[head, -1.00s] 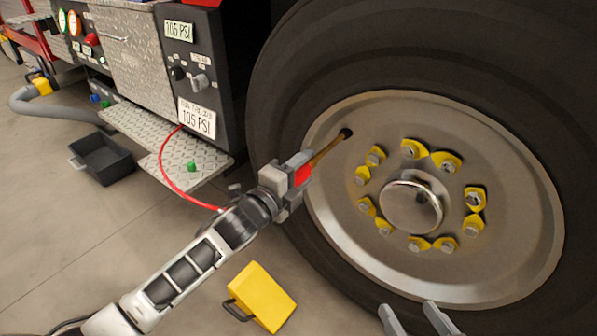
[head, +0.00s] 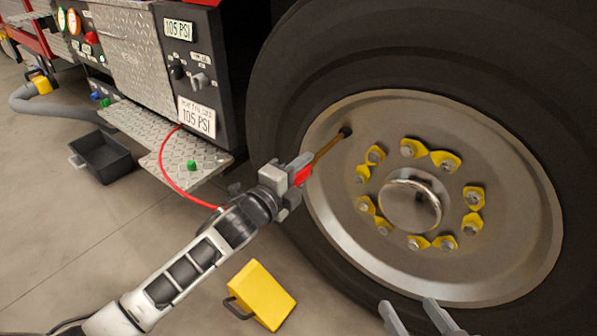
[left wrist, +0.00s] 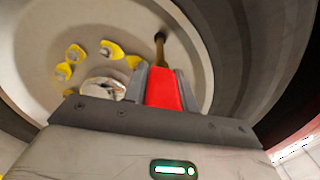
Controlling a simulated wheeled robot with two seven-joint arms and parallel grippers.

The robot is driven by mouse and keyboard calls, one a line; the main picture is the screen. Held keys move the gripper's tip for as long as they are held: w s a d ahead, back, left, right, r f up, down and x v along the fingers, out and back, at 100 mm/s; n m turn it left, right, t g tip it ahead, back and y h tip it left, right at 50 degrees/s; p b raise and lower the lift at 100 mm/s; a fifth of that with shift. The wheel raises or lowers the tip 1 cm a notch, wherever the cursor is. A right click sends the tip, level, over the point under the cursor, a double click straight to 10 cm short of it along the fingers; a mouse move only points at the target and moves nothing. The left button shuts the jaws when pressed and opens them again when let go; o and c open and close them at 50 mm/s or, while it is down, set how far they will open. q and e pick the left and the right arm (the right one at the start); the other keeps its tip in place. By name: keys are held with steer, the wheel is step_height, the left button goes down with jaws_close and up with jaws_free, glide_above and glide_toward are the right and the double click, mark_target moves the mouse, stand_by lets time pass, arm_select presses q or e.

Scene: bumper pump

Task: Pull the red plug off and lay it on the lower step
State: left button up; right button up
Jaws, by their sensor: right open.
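The red plug (head: 303,176) sits at the near end of the brass valve stem (head: 327,149), which sticks out of the wheel rim. My left gripper (head: 301,170) is shut on it, with a finger on each side. In the left wrist view the red plug (left wrist: 163,90) fills the gap between the fingers, and the stem (left wrist: 160,50) runs on beyond it, in line with it. I see no gap between plug and stem. The lower step (head: 128,126) is a diamond-plate ledge left of the wheel. My right gripper (head: 415,318) is open and empty at the bottom edge.
A red hose (head: 167,180) curves from the panel across the step towards my left wrist. A small green cap (head: 191,165) lies on the step. A black bin (head: 103,158) and a yellow chock (head: 262,295) stand on the floor. Yellow-marked lug nuts (head: 411,148) ring the hub.

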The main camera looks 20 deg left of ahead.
arm_select(q)
steer(key=shift+w+d+r, duration=0.1)
steer(key=shift+w+r, duration=0.05)
steer(key=shift+r, duration=0.1)
jaws_close()
steer(key=shift+s, duration=0.2)
steer(key=shift+s+a+f+p, duration=0.15)
steer(key=shift+s+a+p, duration=0.25)
steer(key=shift+s, duration=0.15)
steer(key=shift+p+v, duration=0.75)
steer(key=shift+v, duration=1.45)
steer(key=shift+d, duration=0.1)
